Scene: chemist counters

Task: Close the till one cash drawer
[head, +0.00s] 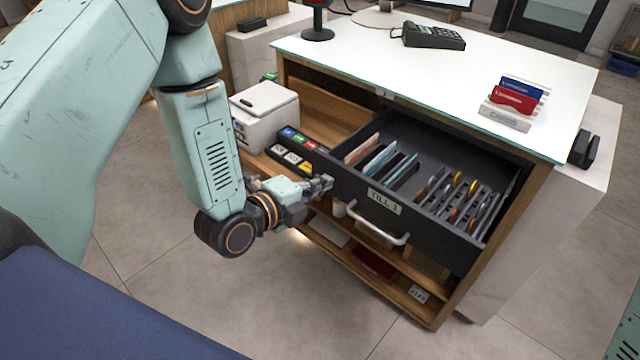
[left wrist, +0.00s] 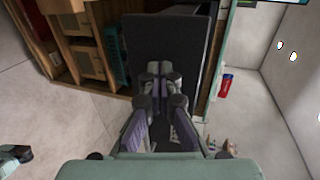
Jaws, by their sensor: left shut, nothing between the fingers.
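The till one cash drawer (head: 462,256) is pulled out from under the white counter top, with its label "TILL 1" and a light bar handle (head: 378,224) on its dark front. Banknotes and coins in its compartments show from above. My left gripper (head: 324,184) is shut and empty at the left end of the drawer front, left of the handle. I cannot tell whether it touches. In the left wrist view, the shut fingers (left wrist: 160,72) point at a dark flat panel (left wrist: 165,40), which seems to be the drawer front. My right gripper is not in view.
A white box-shaped device (head: 264,116) and a tray of coloured packs (head: 290,148) sit on the wooden shelf left of the drawer. A card holder (head: 508,115) and a phone terminal (head: 432,36) stand on the counter top (head: 400,75). The floor in front is clear.

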